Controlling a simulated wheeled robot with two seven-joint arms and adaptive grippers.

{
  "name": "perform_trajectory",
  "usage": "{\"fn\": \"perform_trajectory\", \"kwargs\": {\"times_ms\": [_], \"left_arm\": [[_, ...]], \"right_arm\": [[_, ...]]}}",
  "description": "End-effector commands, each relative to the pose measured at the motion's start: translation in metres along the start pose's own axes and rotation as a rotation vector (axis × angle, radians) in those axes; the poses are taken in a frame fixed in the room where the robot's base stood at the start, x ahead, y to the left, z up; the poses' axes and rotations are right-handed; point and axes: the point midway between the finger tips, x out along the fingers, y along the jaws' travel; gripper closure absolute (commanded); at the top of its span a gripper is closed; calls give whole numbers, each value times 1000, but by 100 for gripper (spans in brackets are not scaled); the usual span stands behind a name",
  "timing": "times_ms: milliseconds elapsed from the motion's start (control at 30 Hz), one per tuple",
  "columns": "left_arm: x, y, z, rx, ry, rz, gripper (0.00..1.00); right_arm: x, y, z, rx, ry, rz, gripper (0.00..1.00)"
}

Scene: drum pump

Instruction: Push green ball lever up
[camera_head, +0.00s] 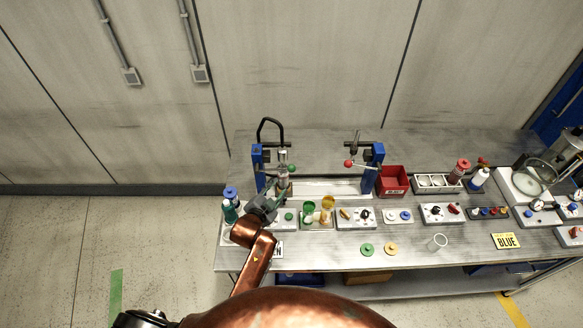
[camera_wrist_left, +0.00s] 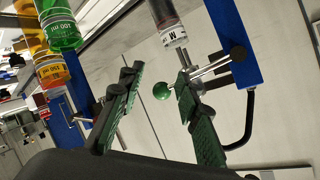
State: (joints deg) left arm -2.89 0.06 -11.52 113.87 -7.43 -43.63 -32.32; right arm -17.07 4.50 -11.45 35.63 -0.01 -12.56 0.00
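The green ball lever (camera_head: 292,168) is on the left blue pump stand (camera_head: 258,158) at the back left of the bench. In the left wrist view its green ball (camera_wrist_left: 161,91) shows beyond and between the fingertips, on a thin metal rod from the blue post (camera_wrist_left: 232,45). My left gripper (camera_head: 282,188) is just in front of and below the ball. In the left wrist view the left gripper (camera_wrist_left: 157,82) is open, with its green-padded fingers apart and nothing held. Whether a finger touches the ball or rod I cannot tell. My right gripper is not in view.
A clear cylinder (camera_wrist_left: 172,33) marked M is beside the lever. Green (camera_head: 309,208) and yellow (camera_head: 328,203) containers stand right of my gripper. A second blue stand (camera_head: 373,168) has a red ball lever (camera_head: 348,163). A red box (camera_head: 394,181) is further right.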

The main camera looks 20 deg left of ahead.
Motion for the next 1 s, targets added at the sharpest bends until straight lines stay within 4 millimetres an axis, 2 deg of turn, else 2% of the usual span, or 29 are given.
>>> {"fn": "perform_trajectory", "kwargs": {"times_ms": [33, 100, 200, 600, 800, 1000], "left_arm": [[6, -6, -20, 30, 37, -17, 69], [10, -11, -36, 61, 71, -36, 69], [18, -15, -46, 80, 90, -47, 69], [75, -17, -51, 79, 88, -47, 69], [88, -17, -51, 78, 88, -46, 69], [89, -17, -51, 78, 88, -46, 69]], "right_arm": [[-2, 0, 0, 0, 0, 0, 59], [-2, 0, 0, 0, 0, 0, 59], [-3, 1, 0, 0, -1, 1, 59], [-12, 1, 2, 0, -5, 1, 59], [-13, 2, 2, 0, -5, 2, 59], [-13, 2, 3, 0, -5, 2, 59]]}}
